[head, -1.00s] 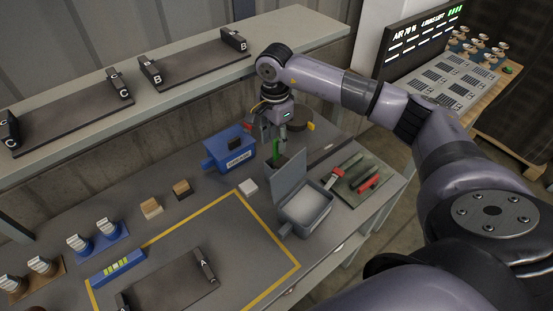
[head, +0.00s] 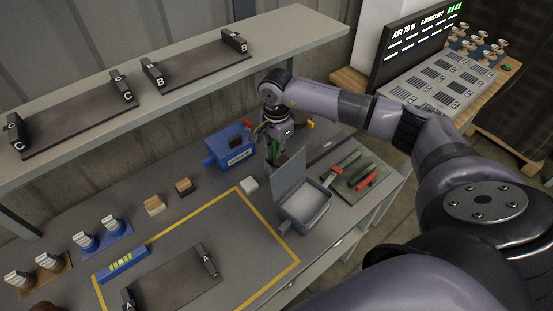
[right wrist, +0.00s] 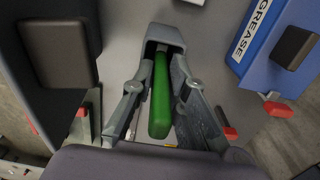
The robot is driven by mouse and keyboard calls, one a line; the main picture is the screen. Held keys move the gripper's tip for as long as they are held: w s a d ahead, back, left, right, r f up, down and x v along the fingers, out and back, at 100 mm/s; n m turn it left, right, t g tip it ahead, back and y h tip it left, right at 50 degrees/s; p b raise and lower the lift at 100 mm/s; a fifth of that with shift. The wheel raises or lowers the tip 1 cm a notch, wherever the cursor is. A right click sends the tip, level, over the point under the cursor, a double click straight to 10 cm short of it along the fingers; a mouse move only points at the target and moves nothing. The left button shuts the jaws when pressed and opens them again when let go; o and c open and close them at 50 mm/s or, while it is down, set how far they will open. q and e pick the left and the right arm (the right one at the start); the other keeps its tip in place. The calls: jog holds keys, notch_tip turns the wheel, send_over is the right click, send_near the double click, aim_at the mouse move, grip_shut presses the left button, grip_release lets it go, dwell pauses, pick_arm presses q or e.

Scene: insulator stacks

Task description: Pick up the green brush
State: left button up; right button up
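The green brush (right wrist: 160,98) stands with its green handle up in a dark grey holder (right wrist: 165,36), seen in the right wrist view. In the head view only a bit of green (head: 274,151) shows behind the raised lid of a grey box. My right gripper (right wrist: 160,78) points down over it, with one finger on each side of the handle. Narrow gaps seem to show between the fingers and the handle, so it looks open around the brush. The brush's lower end is hidden. My left gripper is not in view.
The grey box (head: 290,217) with its lid up stands close in front. A blue grease box (head: 232,146) is just left. A green mat (head: 340,186) with red-handled tools lies right. A shelf (head: 190,90) with dark racks runs behind. The yellow-framed area (head: 225,260) is partly clear.

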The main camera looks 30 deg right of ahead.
grip_shut()
jog(key=shift+r, duration=0.45)
notch_tip(320, 180, up, 19)
jog(key=b, duration=0.3)
jog(key=shift+b, duration=0.4)
dwell(0.4)
